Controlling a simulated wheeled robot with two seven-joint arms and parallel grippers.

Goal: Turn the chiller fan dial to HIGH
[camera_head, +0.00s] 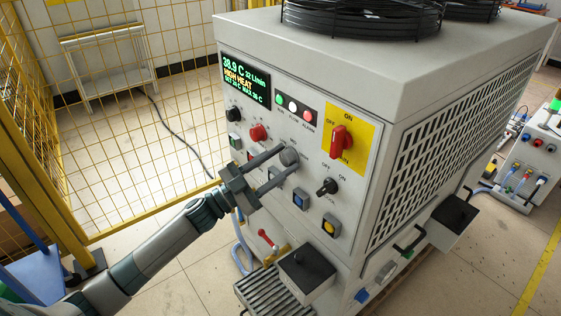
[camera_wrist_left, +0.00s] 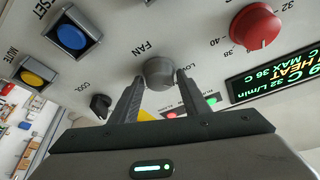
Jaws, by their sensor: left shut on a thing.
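The chiller fan dial (camera_head: 289,156) is a round grey knob on the slanted front panel of the chiller (camera_head: 300,125). In the left wrist view the dial (camera_wrist_left: 159,73) sits beside the printed word FAN. A LOW label is partly readable near it; I cannot make out the dial's pointer or a HIGH mark. My left gripper (camera_head: 289,157) reaches in from the left, with one finger on each side of the dial, shut on it. The fingers also show in the left wrist view (camera_wrist_left: 158,80). My right gripper is not in view.
Close by are a red knob (camera_head: 258,132), a black COOL switch (camera_head: 327,186), a blue button (camera_head: 301,199) and a red rotary switch on a yellow plate (camera_head: 342,141). The display (camera_head: 246,79) reads HIGH HEAT. A yellow mesh fence (camera_head: 140,110) stands at the left.

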